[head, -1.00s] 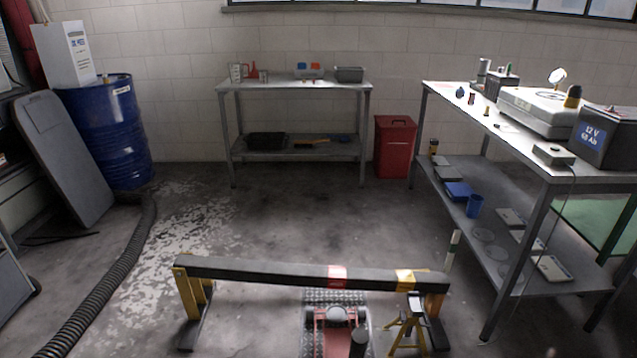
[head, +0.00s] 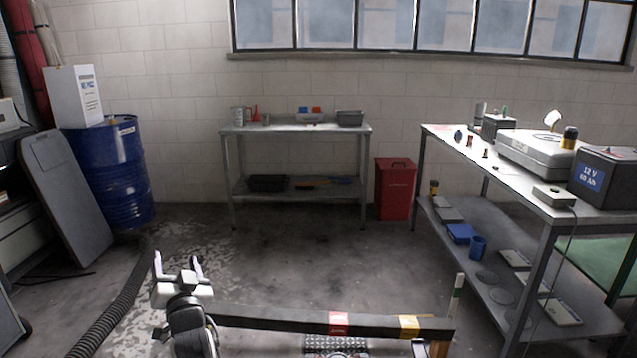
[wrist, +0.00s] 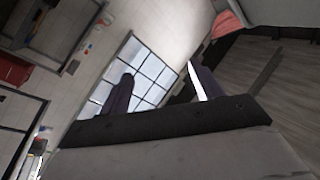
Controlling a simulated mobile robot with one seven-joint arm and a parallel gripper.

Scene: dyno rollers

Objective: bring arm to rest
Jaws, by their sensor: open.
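My gripper (head: 178,262) is at the lower left of the head view, raised in front of the floor, with its two light fingers pointing up and apart. It is open, and nothing shows between the fingers. In the wrist view my gripper (wrist: 160,85) has its fingers spread, with the window and wall tilted behind them. My arm below it overlaps the left end of the dark beam (head: 275,317) in the head view, so that end is hidden.
A steel bench (head: 490,155) with a car battery (head: 608,178) stands at right. A back table (head: 290,128), red bin (head: 396,188) and blue drum (head: 108,180) line the wall. A black hose (head: 115,310) lies at left. The middle floor is clear.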

